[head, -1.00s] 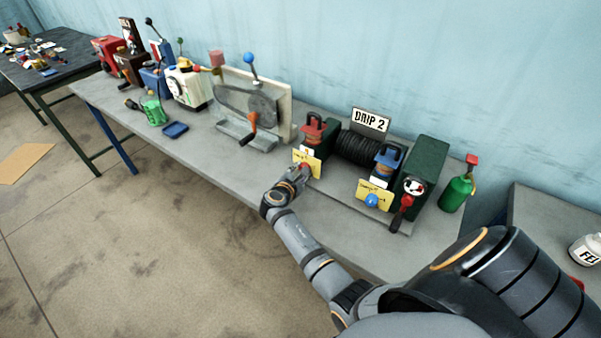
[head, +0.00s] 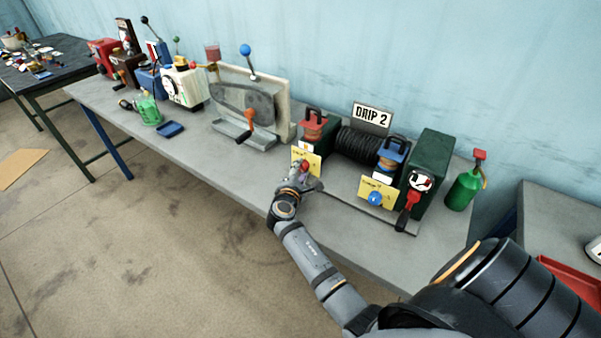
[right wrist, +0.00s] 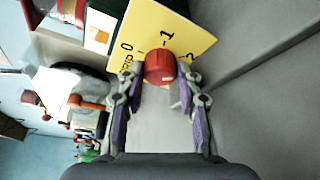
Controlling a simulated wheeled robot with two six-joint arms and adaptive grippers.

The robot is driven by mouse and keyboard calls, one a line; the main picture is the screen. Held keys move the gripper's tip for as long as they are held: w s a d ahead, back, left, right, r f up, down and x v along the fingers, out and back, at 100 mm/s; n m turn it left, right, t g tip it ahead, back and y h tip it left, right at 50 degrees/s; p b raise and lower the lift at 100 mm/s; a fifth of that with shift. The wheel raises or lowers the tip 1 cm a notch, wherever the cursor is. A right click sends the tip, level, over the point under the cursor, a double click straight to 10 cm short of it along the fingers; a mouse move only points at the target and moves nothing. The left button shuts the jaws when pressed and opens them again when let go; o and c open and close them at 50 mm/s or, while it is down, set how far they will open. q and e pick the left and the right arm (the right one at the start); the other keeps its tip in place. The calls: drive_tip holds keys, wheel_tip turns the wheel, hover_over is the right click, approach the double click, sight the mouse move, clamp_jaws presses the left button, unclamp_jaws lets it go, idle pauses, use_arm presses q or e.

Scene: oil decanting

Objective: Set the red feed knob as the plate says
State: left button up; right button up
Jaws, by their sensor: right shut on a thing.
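The red feed knob (right wrist: 160,67) sits on a yellow dial card marked 0, 1 and 2 (right wrist: 185,35), below the red-topped oiler (head: 313,128). My right gripper (right wrist: 160,80) is shut on the red knob, one finger on each side of it; it also shows in the head view (head: 303,180). The knob's pointer cannot be made out. The plate (head: 371,115) stands behind the black coil and reads "DRIP 2". A blue knob (head: 375,198) sits on a second yellow card (head: 377,187) under the blue-topped oiler (head: 392,153). My left gripper is not in view.
A green box with a dial and red-handled lever (head: 408,208) stands right of the blue oiler. A green oil can (head: 463,187) is farther right. A grey machine with an orange handle (head: 250,119) stands left. The bench front is mostly clear.

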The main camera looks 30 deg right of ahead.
idle(0.3)
drive_tip(key=o, duration=1.2)
drive_tip(key=shift+c, duration=0.2)
